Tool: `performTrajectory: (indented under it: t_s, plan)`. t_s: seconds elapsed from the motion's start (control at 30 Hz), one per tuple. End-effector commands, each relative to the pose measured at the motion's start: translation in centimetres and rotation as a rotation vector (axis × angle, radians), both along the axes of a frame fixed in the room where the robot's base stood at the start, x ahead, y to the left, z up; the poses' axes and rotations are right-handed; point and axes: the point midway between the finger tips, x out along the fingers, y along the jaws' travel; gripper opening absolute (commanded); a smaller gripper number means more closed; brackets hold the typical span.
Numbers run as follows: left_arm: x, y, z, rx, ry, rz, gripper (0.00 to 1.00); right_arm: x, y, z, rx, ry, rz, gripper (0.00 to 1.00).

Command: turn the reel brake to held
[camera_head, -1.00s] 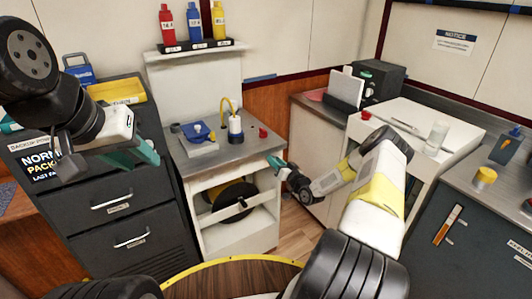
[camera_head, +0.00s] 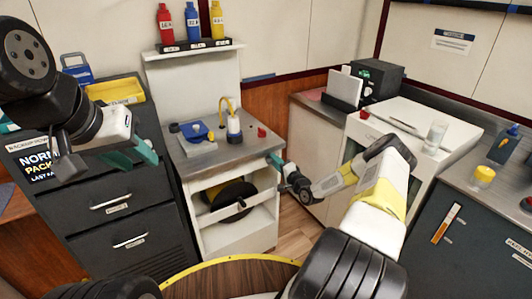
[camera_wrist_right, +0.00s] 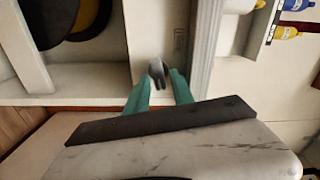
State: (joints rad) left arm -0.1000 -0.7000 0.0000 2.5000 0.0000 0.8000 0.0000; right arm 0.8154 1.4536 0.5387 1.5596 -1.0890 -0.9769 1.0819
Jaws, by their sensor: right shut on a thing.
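The reel brake appears as a small grey lever (camera_wrist_right: 156,72) on the white front of the reel cabinet, in the right wrist view. My right gripper (camera_wrist_right: 160,80) is shut on it, with a teal finger on each side. In the head view my right gripper (camera_head: 275,161) is at the cabinet's right front edge, and the lever is too small to make out there. The dark reel (camera_head: 233,200) sits in the cabinet's open bay. My left gripper (camera_head: 134,155) hangs in front of the dark drawer unit, away from the reel; its finger gap is unclear.
The cabinet's grey top (camera_head: 212,152) carries a blue item (camera_head: 196,131), a white bottle with a yellow tube (camera_head: 234,129) and a red knob (camera_head: 261,132). A dark drawer unit (camera_head: 105,225) stands to the left. A white-topped counter (camera_head: 410,125) stands to the right.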

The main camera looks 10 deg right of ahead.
Motion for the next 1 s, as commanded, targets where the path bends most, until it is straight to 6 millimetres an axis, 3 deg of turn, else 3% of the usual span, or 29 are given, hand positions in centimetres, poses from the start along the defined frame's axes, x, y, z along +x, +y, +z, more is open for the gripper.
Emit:
performTrajectory:
  t_s: [0.4,0.97,1.0]
  plan:
    - [0.0,0.0,0.0,0.0,0.0,0.0,0.36,-0.09,-0.08,-0.42,0.186,0.072,0.0,0.0]
    - [0.0,0.0,0.0,0.0,0.0,0.0,0.36,-0.11,-0.08,-0.48,0.215,0.083,-0.001,0.0]
    - [0.0,0.0,0.0,0.0,0.0,0.0,0.36,-0.11,-0.08,-0.48,0.215,0.083,-0.001,0.33]
